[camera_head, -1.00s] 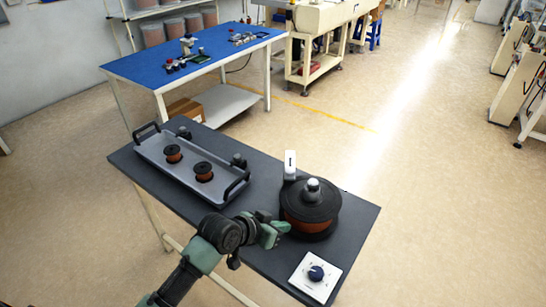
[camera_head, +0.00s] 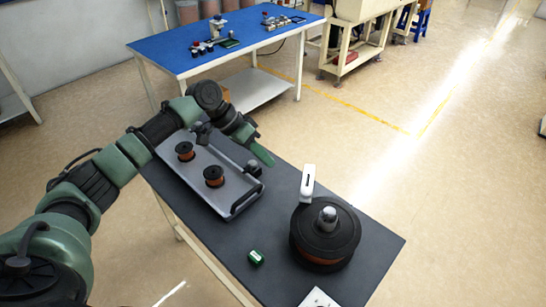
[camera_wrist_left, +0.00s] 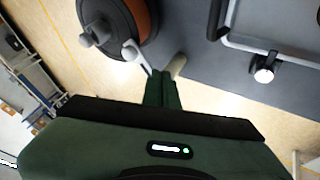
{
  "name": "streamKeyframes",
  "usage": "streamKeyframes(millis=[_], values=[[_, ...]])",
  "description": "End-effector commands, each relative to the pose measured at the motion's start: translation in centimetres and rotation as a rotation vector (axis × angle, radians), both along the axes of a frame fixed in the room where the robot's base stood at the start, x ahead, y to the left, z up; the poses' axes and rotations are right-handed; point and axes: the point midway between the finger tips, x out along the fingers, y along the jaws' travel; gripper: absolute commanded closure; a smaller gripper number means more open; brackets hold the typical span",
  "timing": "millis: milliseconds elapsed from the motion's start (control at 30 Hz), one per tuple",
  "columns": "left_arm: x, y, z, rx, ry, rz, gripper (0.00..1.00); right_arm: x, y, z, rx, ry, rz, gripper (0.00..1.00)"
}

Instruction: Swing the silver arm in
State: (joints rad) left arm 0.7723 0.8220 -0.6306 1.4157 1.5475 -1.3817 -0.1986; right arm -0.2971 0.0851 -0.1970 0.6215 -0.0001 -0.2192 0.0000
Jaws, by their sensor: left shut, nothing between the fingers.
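The round dark feeder (camera_head: 310,236) with a copper-coloured side stands on the table, a silver knob (camera_head: 327,215) on its lid. A pale upright piece with a dark slot (camera_head: 307,181) stands at its back edge. In the left wrist view, a thin silver arm with a rounded end (camera_wrist_left: 132,50) shows beside the feeder (camera_wrist_left: 106,16). I cannot clearly make out this arm in the head view. My left gripper (camera_head: 264,154) is shut and empty, above the table's back edge, left of the upright piece and apart from it. Its fingers (camera_wrist_left: 163,92) also show in the wrist view. My right gripper is not in view.
A grey tray (camera_head: 222,158) with two copper spools lies left of the feeder, under my left arm. A small green box (camera_head: 256,258) and a white dial plate (camera_head: 318,298) are at the front. The blue table (camera_head: 235,40) stands behind.

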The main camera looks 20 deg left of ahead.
Motion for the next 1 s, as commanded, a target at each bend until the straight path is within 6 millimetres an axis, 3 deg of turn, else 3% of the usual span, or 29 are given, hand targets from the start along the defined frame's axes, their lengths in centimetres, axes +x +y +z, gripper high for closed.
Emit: streamKeyframes(millis=[133,333,600,1000], values=[[0.5,-2.0,-2.3,-0.003,0.003,-0.002,1.00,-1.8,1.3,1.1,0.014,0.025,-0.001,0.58],[1.3,-4.5,-5.7,-0.001,0.003,-0.001,1.00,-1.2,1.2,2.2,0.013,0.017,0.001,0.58],[0.1,-7.6,-5.7,0.001,-0.002,-0.002,1.00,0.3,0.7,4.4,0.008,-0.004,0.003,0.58],[-0.1,-8.1,-6.0,0.001,-0.002,0.000,1.00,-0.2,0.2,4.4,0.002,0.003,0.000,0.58]])
